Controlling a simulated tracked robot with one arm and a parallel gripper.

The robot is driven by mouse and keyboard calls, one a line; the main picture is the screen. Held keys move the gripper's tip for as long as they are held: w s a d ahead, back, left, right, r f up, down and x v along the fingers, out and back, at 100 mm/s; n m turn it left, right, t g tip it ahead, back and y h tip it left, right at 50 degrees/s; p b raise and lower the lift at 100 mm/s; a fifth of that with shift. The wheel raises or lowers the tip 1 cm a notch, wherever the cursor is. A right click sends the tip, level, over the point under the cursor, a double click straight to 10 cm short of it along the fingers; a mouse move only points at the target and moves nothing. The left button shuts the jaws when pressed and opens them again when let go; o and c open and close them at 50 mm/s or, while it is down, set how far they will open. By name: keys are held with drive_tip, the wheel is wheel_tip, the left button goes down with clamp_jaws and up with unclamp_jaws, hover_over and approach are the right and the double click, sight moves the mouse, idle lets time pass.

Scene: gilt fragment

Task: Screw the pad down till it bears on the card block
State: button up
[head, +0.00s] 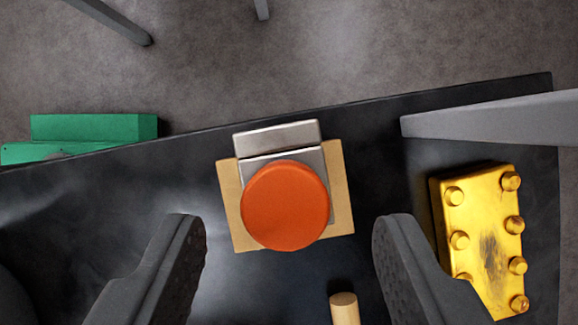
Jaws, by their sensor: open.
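A round orange knob (285,206) sits on top of a grey metal clamp (277,136), seen from above. A tan card block (242,236) lies under the clamp and shows on its left, right and near sides. The pad is hidden beneath the knob, so I cannot tell whether it touches the card block. My gripper (290,222) is open, with one dark finger to the left of the knob and one to the right.
A gold studded block (484,235) lies on the black tabletop (80,215) beside my right finger. A grey tapered bar (490,117) reaches in from the right. A short wooden peg (344,308) is at the bottom. A green object (95,128) is beyond the table's far edge at left.

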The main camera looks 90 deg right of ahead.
drive_tip(key=shift+x, duration=0.9)
drive_tip(key=c, duration=1)
drive_tip(key=shift+o, duration=0.2)
drive_tip(key=shift+m+b, duration=0.4)
drive_tip(key=shift+b, duration=0.1)
